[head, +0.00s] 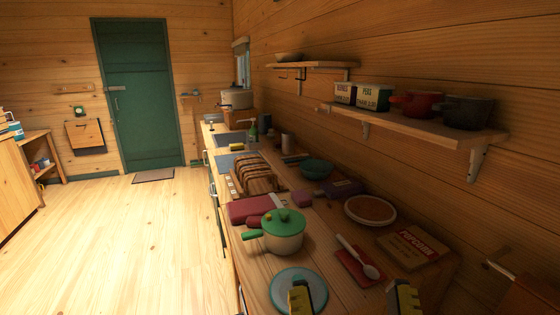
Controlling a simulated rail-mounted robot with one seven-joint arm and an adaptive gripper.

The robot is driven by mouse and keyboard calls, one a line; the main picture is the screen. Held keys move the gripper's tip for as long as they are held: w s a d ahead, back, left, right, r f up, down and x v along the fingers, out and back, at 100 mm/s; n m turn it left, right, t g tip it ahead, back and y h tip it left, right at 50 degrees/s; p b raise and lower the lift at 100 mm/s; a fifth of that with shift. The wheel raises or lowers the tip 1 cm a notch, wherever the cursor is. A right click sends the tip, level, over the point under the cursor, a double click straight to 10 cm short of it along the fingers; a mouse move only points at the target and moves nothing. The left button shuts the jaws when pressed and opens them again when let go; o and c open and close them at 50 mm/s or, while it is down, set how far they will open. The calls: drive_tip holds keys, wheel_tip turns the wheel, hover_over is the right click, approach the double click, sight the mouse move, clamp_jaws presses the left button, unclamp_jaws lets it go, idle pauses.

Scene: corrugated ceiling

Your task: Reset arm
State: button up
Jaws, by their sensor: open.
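My gripper (352,300) shows at the bottom edge of the head view. Its two yellow-and-black fingers stand wide apart with nothing between them. The left finger overlaps a pale round plate or lid (290,281) on the wooden counter. The right finger is below the red box labelled popcorn (412,246).
The counter (335,223) holds a cream pot with a green lid (283,232), a white spoon (362,261) on a red cloth, a brown round dish (370,210), and a rack (254,176). Shelves (415,124) hang on the right wall. Open floor (130,235) lies left.

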wheel_tip(320, 180, up, 32)
drive_tip(key=p, duration=2.8)
drive_tip(key=shift+f+p, duration=0.25)
drive_tip(key=shift+p, duration=0.15)
drive_tip(key=shift+a, duration=0.1)
